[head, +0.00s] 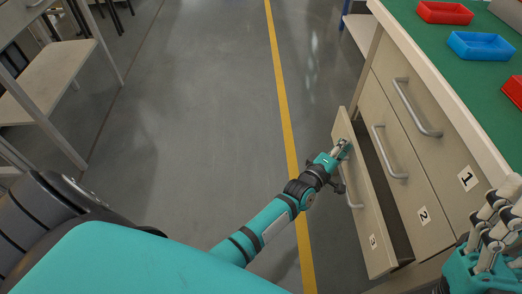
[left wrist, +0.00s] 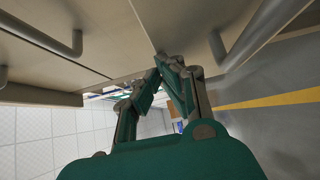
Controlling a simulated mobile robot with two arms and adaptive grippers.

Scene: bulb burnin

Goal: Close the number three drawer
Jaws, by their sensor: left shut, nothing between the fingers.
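The number three drawer (head: 374,243) is the lowest of the cabinet's drawers and stands partly open, with a dark gap behind its front. Its label 3 and a grey bar handle (head: 352,190) show. My left gripper (head: 342,149) is shut and empty at the far end of this drawer front, near its upper edge; I cannot tell whether it touches. In the left wrist view its fingers (left wrist: 170,68) are together close to beige panels with bar handles. My right gripper (head: 492,225) is at the lower right, beside the cabinet; its jaw state is unclear.
Drawers two (head: 405,175) and one (head: 430,135) look closed. Red (head: 445,12) and blue (head: 481,45) trays sit on the green bench top (head: 425,38). A grey table with a shelf (head: 45,85) stands at left. The floor between, with a yellow line (head: 283,90), is clear.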

